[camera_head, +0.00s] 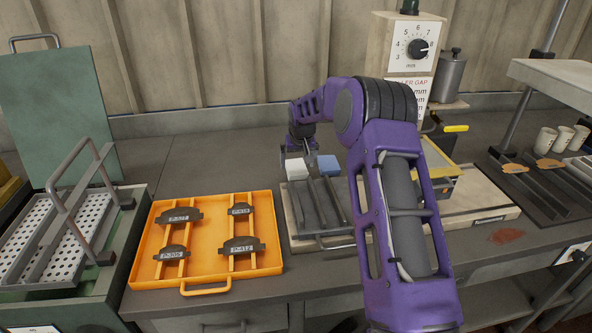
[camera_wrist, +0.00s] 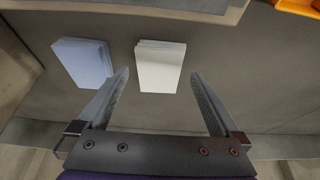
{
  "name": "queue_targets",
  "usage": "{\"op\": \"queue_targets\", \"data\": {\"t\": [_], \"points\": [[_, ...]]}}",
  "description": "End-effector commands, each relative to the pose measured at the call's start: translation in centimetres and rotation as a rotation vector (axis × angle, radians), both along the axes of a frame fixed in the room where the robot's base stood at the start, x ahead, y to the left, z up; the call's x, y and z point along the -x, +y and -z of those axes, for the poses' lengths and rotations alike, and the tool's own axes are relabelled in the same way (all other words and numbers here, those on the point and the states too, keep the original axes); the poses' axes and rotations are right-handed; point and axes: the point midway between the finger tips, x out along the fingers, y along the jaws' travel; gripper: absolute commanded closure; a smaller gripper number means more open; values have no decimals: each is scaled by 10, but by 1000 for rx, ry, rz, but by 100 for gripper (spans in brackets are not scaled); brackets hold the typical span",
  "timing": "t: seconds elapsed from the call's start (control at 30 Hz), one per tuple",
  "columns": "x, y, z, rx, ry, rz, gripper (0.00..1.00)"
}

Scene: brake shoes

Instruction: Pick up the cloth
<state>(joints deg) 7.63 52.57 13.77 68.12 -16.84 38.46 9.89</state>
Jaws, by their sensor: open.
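A white folded stack (camera_wrist: 162,60), which looks like cloth, lies on the bench surface. In the wrist view it shows between and just beyond my fingertips. A blue folded stack (camera_wrist: 83,62) lies beside it, outside the fingers to the left. In the head view the white stack (camera_head: 296,170) is left of the blue one (camera_head: 327,164), behind the grey tray. My gripper (camera_wrist: 160,76) is open and empty, with its fingers pointing toward the white stack. Its height above the stack is hard to tell. In the head view my arm partly hides the gripper.
A grey tray with bars (camera_head: 318,205) lies in front of the stacks. An orange tray (camera_head: 205,262) with several labelled brake shoes is to the left. A dial box (camera_head: 408,45) stands behind at right. Bare bench shows between the orange tray and the back wall.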

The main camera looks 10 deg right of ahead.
Motion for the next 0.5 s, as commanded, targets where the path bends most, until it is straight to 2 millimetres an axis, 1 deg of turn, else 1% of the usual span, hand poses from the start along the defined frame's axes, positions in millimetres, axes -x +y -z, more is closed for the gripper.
{"op": "queue_targets", "data": {"t": [0.03, 0.2, 0.47, 0.5], "points": [[-2, 1, 9, -1, 3, 0, 0], [-10, 1, 24, 0, 0, 0, 0], [-11, 1, 25, 0, -1, 0, 0], [-11, 1, 25, 0, -1, 0, 7]]}}
